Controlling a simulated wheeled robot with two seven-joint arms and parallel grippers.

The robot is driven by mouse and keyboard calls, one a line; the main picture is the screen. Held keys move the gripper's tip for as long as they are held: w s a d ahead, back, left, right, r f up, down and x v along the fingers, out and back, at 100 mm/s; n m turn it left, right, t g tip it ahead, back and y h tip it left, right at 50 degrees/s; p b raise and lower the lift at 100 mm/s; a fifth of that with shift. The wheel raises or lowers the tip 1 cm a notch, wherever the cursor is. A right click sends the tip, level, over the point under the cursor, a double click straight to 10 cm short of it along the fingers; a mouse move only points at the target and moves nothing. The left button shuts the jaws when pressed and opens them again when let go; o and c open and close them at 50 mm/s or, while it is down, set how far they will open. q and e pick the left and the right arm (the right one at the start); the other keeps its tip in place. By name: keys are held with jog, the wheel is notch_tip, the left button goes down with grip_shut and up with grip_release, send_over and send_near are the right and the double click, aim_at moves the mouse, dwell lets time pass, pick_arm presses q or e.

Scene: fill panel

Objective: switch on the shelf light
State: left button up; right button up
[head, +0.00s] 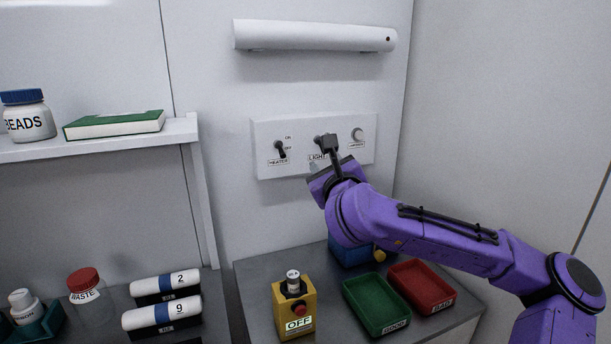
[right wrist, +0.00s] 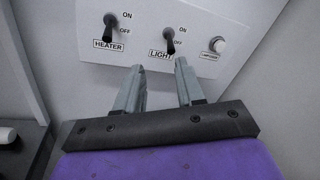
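The white switch panel (head: 262,140) is on the wall. Its LIGHT toggle (right wrist: 171,42) points down toward OFF in the right wrist view; in the head view it is partly hidden by my right wrist. The HEATER toggle (right wrist: 112,32) beside it also points down toward OFF. A round knob (right wrist: 217,45) is at the panel's right. The white bar lamp (head: 315,37) above looks unlit. My right gripper (right wrist: 158,76) is open and empty, its fingers just below the LIGHT toggle, with no clear contact. My left gripper is not in view.
A shelf (head: 100,146) with a beads jar (head: 26,116) and green book (head: 114,124) is at left. Below the panel, a counter holds a yellow box marked OFF (head: 294,310), a green tray (head: 376,306) and a red tray (head: 421,287). Bottles stand lower left.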

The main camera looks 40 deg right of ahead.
jog(key=w+d+m+p, duration=0.2)
jog(key=w+d+p, duration=0.2)
jog(key=w+d, duration=0.2)
jog(key=shift+w+d+g, duration=0.3)
jog(key=shift+w+d, duration=0.1)
jog(key=shift+w, duration=0.75)
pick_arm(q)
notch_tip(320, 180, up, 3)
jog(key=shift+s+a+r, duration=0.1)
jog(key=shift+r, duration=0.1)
pick_arm(e)
jog(key=shift+d, duration=0.1)
grip_shut()
